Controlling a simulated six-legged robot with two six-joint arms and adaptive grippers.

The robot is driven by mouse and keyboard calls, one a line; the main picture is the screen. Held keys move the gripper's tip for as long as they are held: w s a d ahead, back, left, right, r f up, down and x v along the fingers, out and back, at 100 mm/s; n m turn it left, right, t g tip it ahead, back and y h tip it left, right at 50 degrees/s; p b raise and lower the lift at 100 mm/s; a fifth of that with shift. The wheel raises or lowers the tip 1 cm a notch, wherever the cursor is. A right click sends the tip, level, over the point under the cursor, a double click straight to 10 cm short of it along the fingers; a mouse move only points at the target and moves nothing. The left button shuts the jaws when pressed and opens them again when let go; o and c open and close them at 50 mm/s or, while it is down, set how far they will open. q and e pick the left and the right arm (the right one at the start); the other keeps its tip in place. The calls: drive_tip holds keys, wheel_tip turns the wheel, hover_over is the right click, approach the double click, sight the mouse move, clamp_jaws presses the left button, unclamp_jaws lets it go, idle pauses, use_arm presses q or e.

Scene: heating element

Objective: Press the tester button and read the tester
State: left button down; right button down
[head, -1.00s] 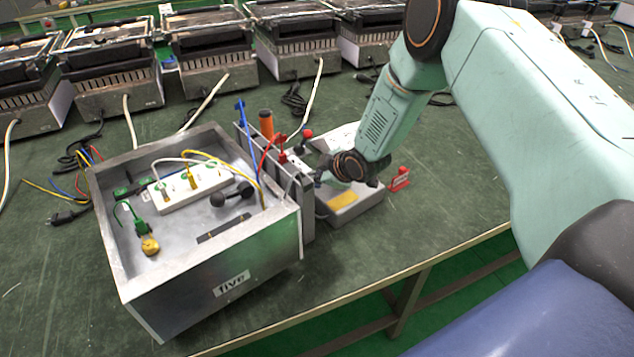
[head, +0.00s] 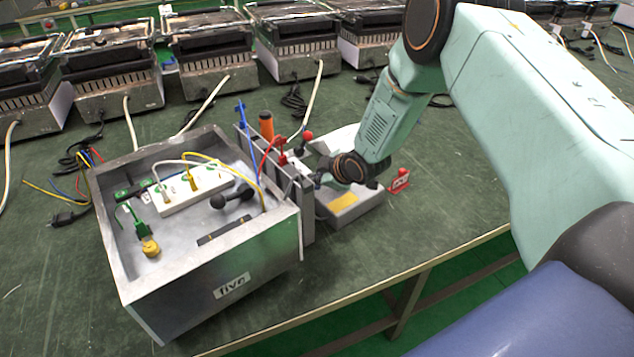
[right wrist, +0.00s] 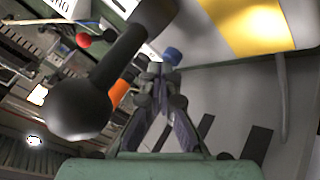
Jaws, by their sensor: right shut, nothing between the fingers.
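The tester (head: 350,208) is a grey box with a yellow label, on the green table just right of the metal tray. It also shows in the right wrist view (right wrist: 205,20), close to the fingers, but I see no readable value on it. My right gripper (head: 320,179) is at the tester's left side, its fingers mostly hidden by the wrist in the head view. In the right wrist view its fingers (right wrist: 165,78) are shut and empty. A small blue part (right wrist: 172,55) shows at their tips; I cannot tell whether they touch. My left gripper is out of view.
An orange cylinder (head: 266,124) and red lead stand between tray and tester. A red tag (head: 399,181) lies right of the tester.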

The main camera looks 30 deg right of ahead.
sight(319, 190)
drive_tip(key=shift+r+p, duration=0.4)
drive_tip(key=shift+r, duration=0.25)
wheel_tip(319, 190, up, 5)
drive_tip(key=p, duration=0.4)
drive_tip(key=shift+p, duration=0.3)
drive_tip(key=shift+s+f, duration=0.1)
idle(0.5)
